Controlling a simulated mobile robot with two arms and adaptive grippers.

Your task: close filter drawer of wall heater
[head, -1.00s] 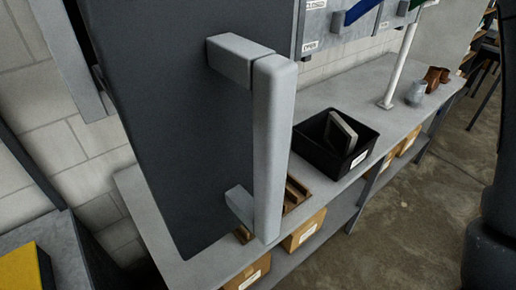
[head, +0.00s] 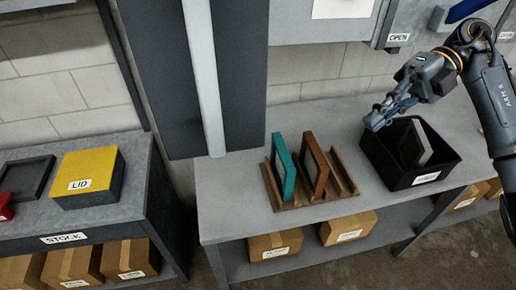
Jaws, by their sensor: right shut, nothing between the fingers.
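A dark grey upright panel (head: 241,90) hangs at the top, left of centre, with a pale vertical bar (head: 204,80) along it. I cannot tell whether this is the heater's drawer, or whether it is open or shut. Its upper part is cut off by the frame. My right gripper (head: 378,115) is shut and empty at the upper right, near the rear left edge of a black bin, well to the right of the panel. I cannot tell whether it touches the bin. My left gripper is not in view.
The black bin (head: 375,155) holds a grey framed piece (head: 413,143). A wooden rack (head: 285,202) holds a teal frame (head: 284,168) and a brown frame (head: 314,165) on the grey bench (head: 230,215). A yellow lid box (head: 88,172) stands on the left bench.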

